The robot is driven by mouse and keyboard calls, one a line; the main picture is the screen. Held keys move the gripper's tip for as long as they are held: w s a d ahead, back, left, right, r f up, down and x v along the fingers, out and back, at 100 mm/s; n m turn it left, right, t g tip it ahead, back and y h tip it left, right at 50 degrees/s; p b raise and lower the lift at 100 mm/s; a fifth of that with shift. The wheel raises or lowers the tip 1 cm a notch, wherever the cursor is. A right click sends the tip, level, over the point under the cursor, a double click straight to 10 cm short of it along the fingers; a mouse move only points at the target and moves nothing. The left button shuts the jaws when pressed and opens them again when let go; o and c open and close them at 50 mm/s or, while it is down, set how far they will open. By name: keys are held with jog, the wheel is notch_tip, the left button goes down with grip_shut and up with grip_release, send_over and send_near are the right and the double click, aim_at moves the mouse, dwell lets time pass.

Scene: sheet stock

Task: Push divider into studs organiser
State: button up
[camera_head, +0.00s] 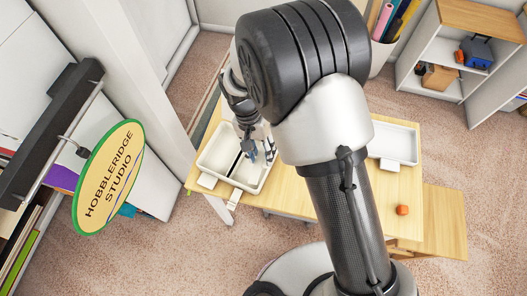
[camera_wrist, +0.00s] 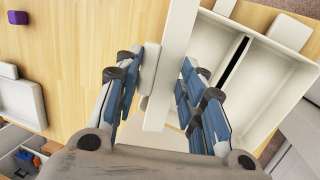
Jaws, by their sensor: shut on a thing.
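The studs organiser (camera_head: 203,160) is a white tray on the wooden table, with a narrow dark slot between two compartments and pale tabs on its near side. It also shows at the right in the wrist view (camera_wrist: 285,85). My gripper (camera_head: 259,150) is over the organiser's right part. In the wrist view my gripper (camera_wrist: 157,95) has its blue-padded fingers closed on either side of a white strip, apparently the divider (camera_wrist: 172,65). The strip stands beside the organiser's compartments. Its lower end is hidden, and I cannot tell whether it touches the organiser.
A second white tray (camera_head: 398,160) stands on the table's right part, with a small orange block (camera_head: 402,210) nearer. A purple block (camera_wrist: 17,17) shows in the wrist view. A round sign (camera_head: 107,177) hangs at the left. Bare table (camera_wrist: 75,50) lies beside the gripper.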

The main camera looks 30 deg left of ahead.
jog(key=s+a, duration=0.1)
jog(key=a, duration=0.7)
jog(key=shift+s+a+b, duration=0.35)
dwell(2.4)
jog(key=o, duration=1)
jog(key=v, duration=1.2)
